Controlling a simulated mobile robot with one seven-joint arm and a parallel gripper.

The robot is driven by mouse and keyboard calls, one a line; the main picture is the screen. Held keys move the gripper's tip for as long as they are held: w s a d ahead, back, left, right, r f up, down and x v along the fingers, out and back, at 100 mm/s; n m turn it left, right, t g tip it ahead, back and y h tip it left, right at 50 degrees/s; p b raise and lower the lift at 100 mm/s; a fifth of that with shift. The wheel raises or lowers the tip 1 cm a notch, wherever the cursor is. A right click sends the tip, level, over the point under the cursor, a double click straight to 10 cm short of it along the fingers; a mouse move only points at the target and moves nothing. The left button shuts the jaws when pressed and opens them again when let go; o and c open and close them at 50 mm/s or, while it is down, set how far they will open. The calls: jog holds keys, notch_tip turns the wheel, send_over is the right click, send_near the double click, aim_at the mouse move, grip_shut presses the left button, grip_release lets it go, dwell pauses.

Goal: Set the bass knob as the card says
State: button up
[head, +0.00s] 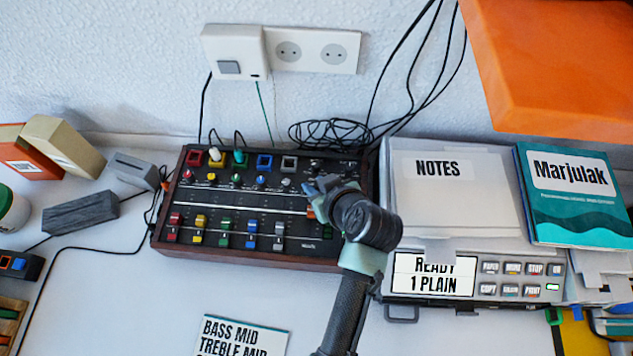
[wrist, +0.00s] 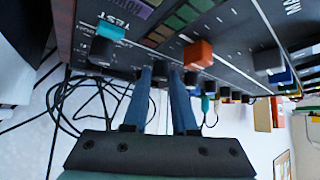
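The mixer (head: 345,172) is a dark box with wooden sides, coloured sockets, small knobs and faders. A white card (head: 240,338) at the bottom edge reads "BASS MID", "TREBLE MID"; its lower line is cut off. My gripper (head: 318,188) is over the mixer's upper right part and hides some of its controls. In the wrist view my gripper's two blue fingers (wrist: 162,74) stand apart, their tips close to the panel beside a small dark knob (wrist: 176,70). I cannot tell whether they touch it. No bass label is legible.
An orange cap (wrist: 198,53) and a teal-topped control (wrist: 110,32) stand close to the fingers. Cables (head: 330,132) lie behind the mixer. A printer (head: 490,275) and a notes stack (head: 455,185) stand close on the right. The table front left is mostly clear.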

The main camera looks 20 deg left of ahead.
jog(key=shift+s+m+p, duration=0.1)
jog(key=shift+m+p, duration=0.2)
jog(key=shift+p, duration=0.05)
grip_shut()
